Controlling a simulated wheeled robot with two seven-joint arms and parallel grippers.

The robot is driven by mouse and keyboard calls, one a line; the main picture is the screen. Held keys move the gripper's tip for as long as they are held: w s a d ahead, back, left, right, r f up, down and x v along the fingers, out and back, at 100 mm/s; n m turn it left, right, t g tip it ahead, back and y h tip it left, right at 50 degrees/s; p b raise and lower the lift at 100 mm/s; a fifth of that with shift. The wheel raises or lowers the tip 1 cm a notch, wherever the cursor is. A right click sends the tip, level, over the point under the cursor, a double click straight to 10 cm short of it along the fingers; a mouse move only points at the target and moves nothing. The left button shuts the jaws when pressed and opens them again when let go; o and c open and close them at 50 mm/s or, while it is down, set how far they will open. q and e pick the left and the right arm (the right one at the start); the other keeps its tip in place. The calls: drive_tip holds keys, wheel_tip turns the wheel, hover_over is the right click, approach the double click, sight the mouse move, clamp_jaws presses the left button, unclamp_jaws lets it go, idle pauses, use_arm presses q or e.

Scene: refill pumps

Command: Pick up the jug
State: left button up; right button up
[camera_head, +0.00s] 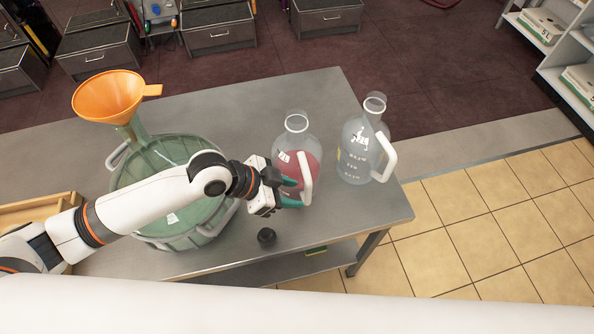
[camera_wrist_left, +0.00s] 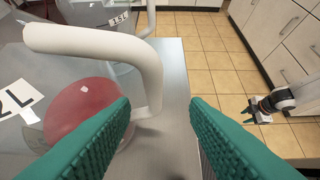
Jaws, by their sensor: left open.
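A clear jug with red liquid (camera_head: 284,150) stands upright on the metal table, its white handle (camera_head: 306,178) facing my left gripper. A second clear jug (camera_head: 352,152), seemingly empty, stands to its right. My left gripper (camera_head: 295,193) is open at the red-liquid jug's handle. In the left wrist view the white handle (camera_wrist_left: 150,75) lies ahead of the gap between the green fingers, nearer the left finger. I cannot tell whether they touch it. My right gripper (camera_wrist_left: 256,113) shows small over the floor in that view; its opening is unclear.
A large green container (camera_head: 160,165) with an orange funnel (camera_head: 108,97) stands left on the table, partly behind my left arm. A small black cap (camera_head: 266,236) lies near the front edge. A wooden tray (camera_head: 40,210) is at far left. The table's right corner is clear.

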sight(308, 194)
use_arm(q)
drive_tip(key=shift+w+d+f, duration=0.25)
drive_tip(key=shift+f, duration=0.05)
drive_tip(key=p+x, duration=0.2)
drive_tip(key=x, duration=0.2)
drive_tip(key=shift+w+d, duration=0.2)
drive_tip(key=shift+d, duration=0.15)
drive_tip(key=shift+w+d+f, duration=0.1)
drive_tip(key=shift+d+f, duration=0.05)
drive_tip(key=shift+f, duration=0.15)
clamp_jaws()
use_arm(e)
drive_tip(key=w+r, duration=0.2)
drive_tip(key=w, duration=0.1)
drive_tip(key=shift+r, duration=0.2)
drive_tip(key=shift+w, duration=0.1)
drive_tip(key=shift+a, duration=0.1)
